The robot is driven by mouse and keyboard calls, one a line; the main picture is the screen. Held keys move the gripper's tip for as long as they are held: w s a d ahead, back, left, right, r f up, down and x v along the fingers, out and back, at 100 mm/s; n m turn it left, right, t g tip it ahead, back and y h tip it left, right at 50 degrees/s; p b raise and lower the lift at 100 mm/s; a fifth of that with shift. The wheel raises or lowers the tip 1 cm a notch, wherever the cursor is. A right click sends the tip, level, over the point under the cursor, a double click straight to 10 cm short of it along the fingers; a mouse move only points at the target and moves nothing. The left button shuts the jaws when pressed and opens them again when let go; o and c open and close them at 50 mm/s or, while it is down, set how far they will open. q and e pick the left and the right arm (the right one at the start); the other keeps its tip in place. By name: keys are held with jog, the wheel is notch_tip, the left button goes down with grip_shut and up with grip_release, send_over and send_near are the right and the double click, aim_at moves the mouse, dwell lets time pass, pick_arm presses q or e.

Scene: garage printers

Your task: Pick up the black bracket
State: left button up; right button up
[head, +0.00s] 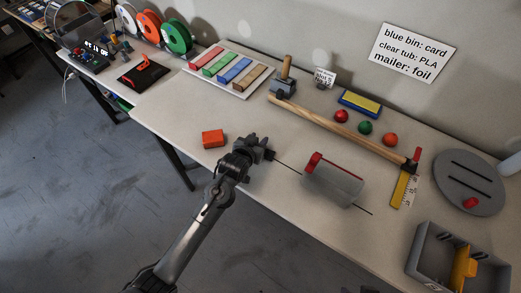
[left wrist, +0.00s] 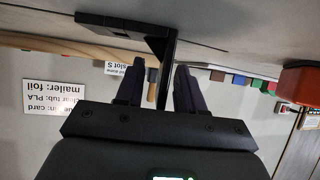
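The black bracket (left wrist: 125,24) shows in the left wrist view, which is upside down. Its flat part lies against the table, and a thin upright part stands between my left gripper's fingers (left wrist: 165,78). A gap shows between the upright and one finger, and the other finger is very close to it, so the gripper looks open around it. In the head view my left gripper (head: 264,150) is low over the table's front half, and it mostly hides the bracket. My right gripper is in neither view.
An orange block (head: 213,138) sits left of the gripper. A grey bin (head: 431,254) stands at front right.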

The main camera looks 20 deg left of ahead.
pick_arm(q)
jog(key=shift+c, duration=0.2)
grip_shut()
